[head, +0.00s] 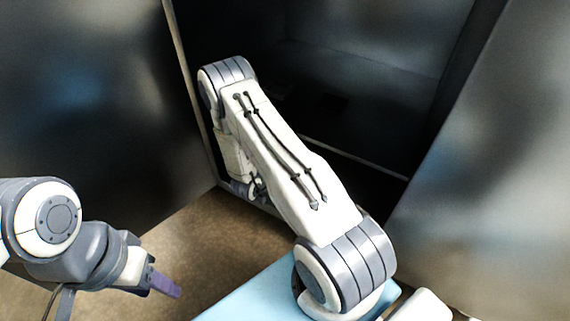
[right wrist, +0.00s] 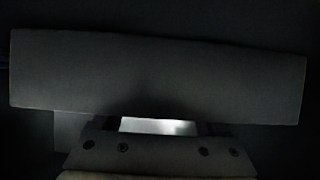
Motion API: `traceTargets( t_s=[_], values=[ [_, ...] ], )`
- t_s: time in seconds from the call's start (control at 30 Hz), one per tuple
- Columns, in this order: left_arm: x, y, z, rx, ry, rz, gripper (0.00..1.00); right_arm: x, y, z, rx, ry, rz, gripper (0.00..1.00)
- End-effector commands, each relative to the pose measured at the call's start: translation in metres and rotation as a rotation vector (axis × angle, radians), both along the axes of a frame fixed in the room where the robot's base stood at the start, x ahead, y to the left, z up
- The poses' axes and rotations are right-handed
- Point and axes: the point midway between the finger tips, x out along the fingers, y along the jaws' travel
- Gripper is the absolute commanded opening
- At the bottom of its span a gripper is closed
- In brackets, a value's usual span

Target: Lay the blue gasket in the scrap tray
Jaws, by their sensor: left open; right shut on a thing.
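My left gripper (head: 166,283), with purple fingers, hangs open at the lower left of the head view, with nothing seen in it. My right arm reaches into a dark opening, and its gripper is hidden in the head view. In the right wrist view my right gripper (right wrist: 160,126) is at the bottom, shut on a wide, flat slab (right wrist: 157,75) that spans most of the picture. The slab looks dark grey in the poor light, so I cannot tell whether it is the blue gasket. I cannot make out a scrap tray in either view.
A dark metal cabinet-like opening (head: 340,120) surrounds my right forearm. Large dark metal panels stand on its left (head: 95,100) and right (head: 500,160). Brown floor (head: 215,240) shows between the left panel and my body. The inside is too dark to read.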

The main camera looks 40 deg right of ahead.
Motion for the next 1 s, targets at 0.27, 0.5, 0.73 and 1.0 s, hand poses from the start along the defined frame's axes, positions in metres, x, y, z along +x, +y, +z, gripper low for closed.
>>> traceTargets(
  t_s=[0.27, 0.5, 0.73, 1.0],
  values=[
    [0.0, 0.0, -0.001, 0.0, 0.0, 0.0, 0.5, 0.0, 0.0, -0.003, 0.0, 0.0, 0.0, 1.0],
    [0.0, 0.0, 0.006, 0.0, 0.0, 0.0, 0.5, -0.001, 0.004, 0.007, 0.0, 0.002, 0.003, 1.0],
    [0.0, 0.0, 0.034, 0.0, 0.0, 0.0, 0.5, -0.016, 0.042, 0.032, -0.001, 0.002, 0.007, 1.0],
    [0.0, 0.0, 0.058, 0.0, 0.0, 0.0, 0.5, -0.034, 0.084, 0.054, 0.0, 0.001, 0.005, 1.0]
  ],
)
